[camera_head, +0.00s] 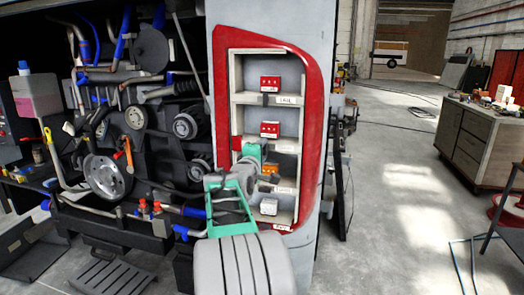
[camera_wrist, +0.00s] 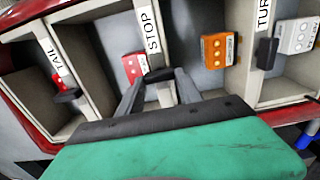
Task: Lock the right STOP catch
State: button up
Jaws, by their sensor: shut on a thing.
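My gripper (camera_wrist: 160,88) is shut on the black STOP catch (camera_wrist: 158,75) in the wrist view, with a finger on either side of it. The catch sits at the end of the white STOP label (camera_wrist: 149,30) on the shelf edge. A red module (camera_wrist: 133,67) is in the bay by that label. In the head view the red module (camera_head: 270,130) stands in the second bay from the top. There my teal gripper body (camera_head: 252,150) hides the catch and my fingertips. I cannot tell whether the catch is locked.
The TAIL catch (camera_wrist: 67,96) and TURN catch (camera_wrist: 266,52) flank the STOP catch. An orange module (camera_wrist: 214,51) and a white module (camera_wrist: 297,36) sit in the neighbouring bays. A red frame (camera_head: 313,110) surrounds the bays. Engine parts (camera_head: 135,118) crowd the left; open floor lies right.

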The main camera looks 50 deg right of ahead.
dwell(0.4)
jog(key=o, duration=1.4)
jog(key=b+v, duration=0.1)
jog(key=v, duration=0.7)
jog(key=shift+w, duration=0.1)
